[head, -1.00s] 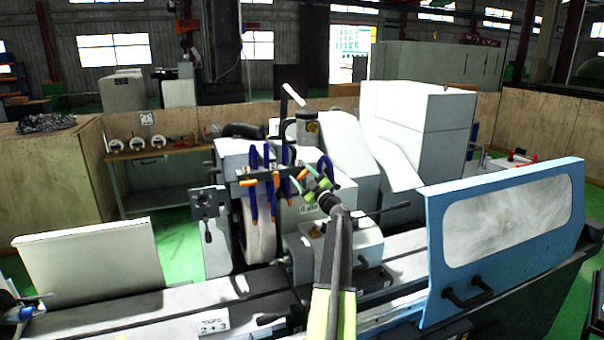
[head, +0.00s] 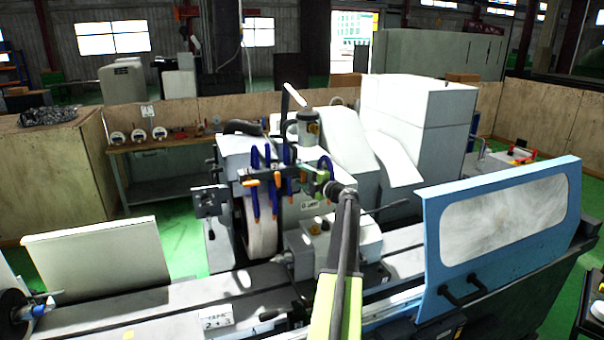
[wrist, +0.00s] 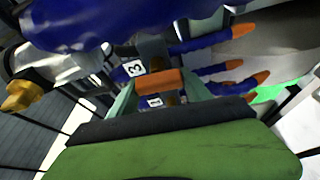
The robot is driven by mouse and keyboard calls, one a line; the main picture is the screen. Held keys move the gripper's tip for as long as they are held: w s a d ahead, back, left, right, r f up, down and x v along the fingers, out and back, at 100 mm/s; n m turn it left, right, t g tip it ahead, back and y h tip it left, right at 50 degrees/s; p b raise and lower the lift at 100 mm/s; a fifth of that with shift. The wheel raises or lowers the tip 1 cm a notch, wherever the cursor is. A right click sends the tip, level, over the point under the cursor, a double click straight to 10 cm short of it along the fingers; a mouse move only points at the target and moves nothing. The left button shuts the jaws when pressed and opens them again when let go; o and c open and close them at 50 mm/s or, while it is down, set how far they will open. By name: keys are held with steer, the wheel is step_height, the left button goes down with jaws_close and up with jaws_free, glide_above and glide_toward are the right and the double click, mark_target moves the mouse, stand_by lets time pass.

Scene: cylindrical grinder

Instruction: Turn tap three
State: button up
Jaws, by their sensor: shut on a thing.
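A coolant manifold (head: 283,172) with several blue hoses (head: 255,200) ending in orange nozzles stands over the grinding wheel (head: 260,228). My gripper (head: 322,180) is at the right end of the manifold. In the wrist view my gripper (wrist: 158,90) has its pale green fingers closed on a small orange tap handle (wrist: 160,82). A white tag reading 3 (wrist: 134,68) is just beyond the handle, and a tag reading 1 (wrist: 154,102) is below it. I cannot tell for certain which tag belongs to the held handle. The tap's body is mostly hidden.
Blue hoses with orange tips (wrist: 235,32) crowd close right of my gripper in the wrist view. A blue splash door (head: 432,255) stands right of my arm. A white sign about taps (head: 217,318) lies on the machine bed. A grey canister (head: 305,128) stands behind the manifold.

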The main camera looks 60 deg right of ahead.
steer(key=shift+n, duration=0.5)
steer(key=o, duration=1.4)
steer(key=shift+c, duration=0.2)
steer(key=v, duration=1.7)
steer(key=shift+s+r, duration=0.25)
steer(key=shift+r, duration=0.05)
